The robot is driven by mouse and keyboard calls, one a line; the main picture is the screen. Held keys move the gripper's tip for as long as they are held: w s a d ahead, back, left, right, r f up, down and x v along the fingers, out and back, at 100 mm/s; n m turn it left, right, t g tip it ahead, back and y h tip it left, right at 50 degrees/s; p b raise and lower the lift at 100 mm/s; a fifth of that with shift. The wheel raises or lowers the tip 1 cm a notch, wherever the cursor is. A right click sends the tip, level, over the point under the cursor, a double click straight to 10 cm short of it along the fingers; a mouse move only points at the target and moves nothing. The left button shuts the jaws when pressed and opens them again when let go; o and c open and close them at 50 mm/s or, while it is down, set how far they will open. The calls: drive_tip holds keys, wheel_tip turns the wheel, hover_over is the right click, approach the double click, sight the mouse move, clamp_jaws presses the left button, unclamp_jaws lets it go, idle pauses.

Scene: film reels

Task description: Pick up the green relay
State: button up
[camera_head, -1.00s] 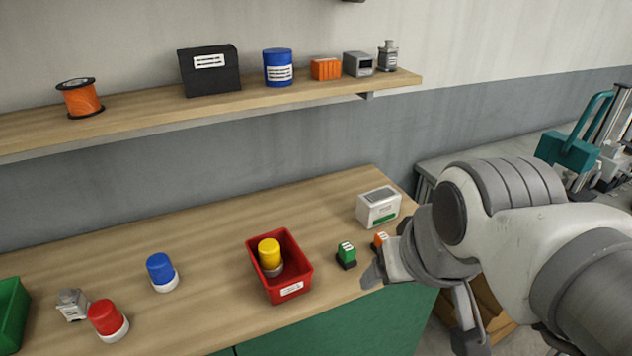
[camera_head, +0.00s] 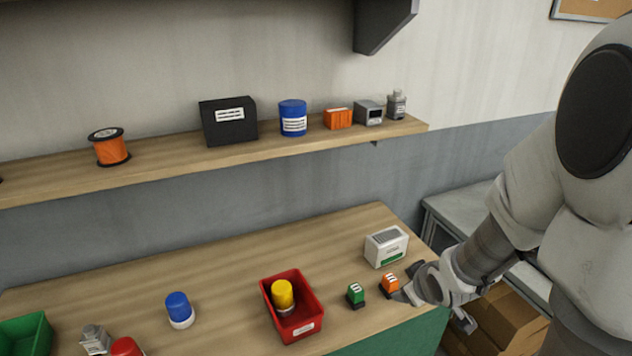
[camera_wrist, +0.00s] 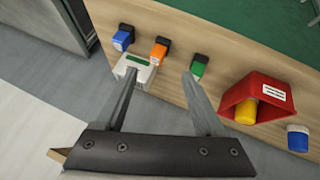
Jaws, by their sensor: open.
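The green relay (camera_head: 355,295) stands on the wooden bench near its front edge, on a dark base. It also shows in the wrist view (camera_wrist: 199,66), near the tip of the right-hand finger. An orange relay (camera_head: 390,285) stands beside it, between it and my gripper (camera_head: 407,286); in the wrist view the orange relay (camera_wrist: 159,48) appears between the finger directions, beyond the tips. A blue relay (camera_wrist: 122,37) shows farther left there and is hidden in the head view. My gripper (camera_wrist: 160,74) is open with nothing between its fingers.
A red bin (camera_head: 308,328) holding a yellow-capped item (camera_head: 283,294) stands left of the green relay. A white box (camera_head: 386,247) stands behind the relays. A blue-capped item (camera_head: 179,309) is farther left. A shelf (camera_head: 180,165) with several items runs above the bench.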

wheel_tip(320, 180, down, 4)
drive_tip(key=f+y+p, duration=0.1)
drive_tip(key=y+p, duration=0.1)
drive_tip(key=t+y, duration=0.4)
drive_tip(key=t, duration=0.1)
approach(360, 295)
drive_tip(key=shift+m, duration=0.4)
drive_tip(key=b+x, duration=0.5)
drive_tip(key=shift+w+a+f, duration=0.1)
drive_tip(key=shift+a, duration=0.05)
drive_tip(key=w+b, duration=0.1)
drive_tip(key=b, duration=0.4)
drive_tip(key=shift+w+a+f, duration=0.1)
drive_tip(key=shift+f, duration=0.1)
drive_tip(key=shift+w+a+f+b, duration=0.1)
drive_tip(key=shift+w+a+b, duration=0.05)
drive_tip(key=shift+b, duration=0.8)
drive_tip(key=shift+w+a+f+b, duration=0.1)
drive_tip(key=shift+w+b, duration=0.05)
drive_tip(key=shift+b, duration=0.75)
